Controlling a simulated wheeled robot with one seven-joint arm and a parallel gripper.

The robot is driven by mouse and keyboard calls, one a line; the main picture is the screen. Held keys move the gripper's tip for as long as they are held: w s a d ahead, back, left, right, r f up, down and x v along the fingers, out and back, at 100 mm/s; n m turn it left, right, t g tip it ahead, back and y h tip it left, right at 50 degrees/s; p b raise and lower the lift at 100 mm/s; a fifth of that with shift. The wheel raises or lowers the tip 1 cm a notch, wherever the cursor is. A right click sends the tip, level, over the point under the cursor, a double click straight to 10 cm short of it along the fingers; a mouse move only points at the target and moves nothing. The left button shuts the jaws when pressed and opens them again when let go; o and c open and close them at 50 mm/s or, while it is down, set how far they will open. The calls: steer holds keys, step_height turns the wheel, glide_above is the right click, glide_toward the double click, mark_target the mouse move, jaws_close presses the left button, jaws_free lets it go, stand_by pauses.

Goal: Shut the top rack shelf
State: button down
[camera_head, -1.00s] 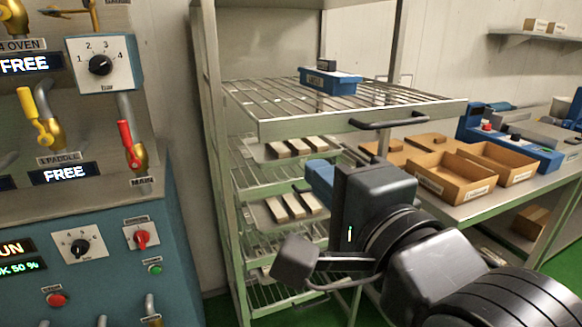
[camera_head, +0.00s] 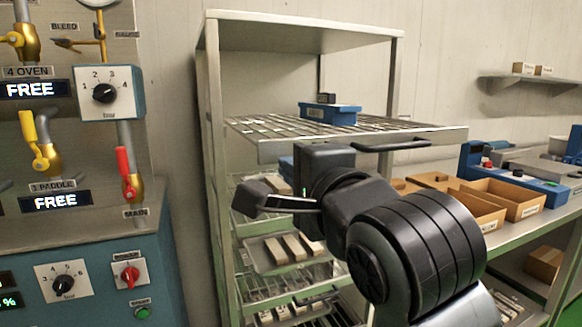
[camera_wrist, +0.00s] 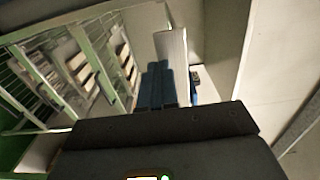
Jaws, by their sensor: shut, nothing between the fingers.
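The top rack shelf (camera_head: 290,128), a wire shelf with a pale front edge, sticks out of the metal rack (camera_head: 213,75) toward the front right. Its dark bar handle (camera_head: 392,146) is on the front edge. A blue tray (camera_head: 330,114) with a small dark block sits on the shelf. My gripper's blue fingers (camera_wrist: 168,88) are together and empty in the wrist view, near a pale metal panel. In the head view my wrist is just below and in front of the shelf's front edge, hiding most of the fingers. Whether they touch the shelf cannot be told.
Lower rack shelves hold trays of pale bars (camera_head: 285,247). A control panel with valves and knobs (camera_head: 90,95) stands at left. At right, a bench carries cardboard boxes (camera_head: 500,200) and a blue machine (camera_head: 520,180). My arm fills the space before the rack.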

steer(key=shift+w+a, duration=0.15)
steer(key=shift+w, duration=0.2)
steer(key=shift+w, duration=0.15)
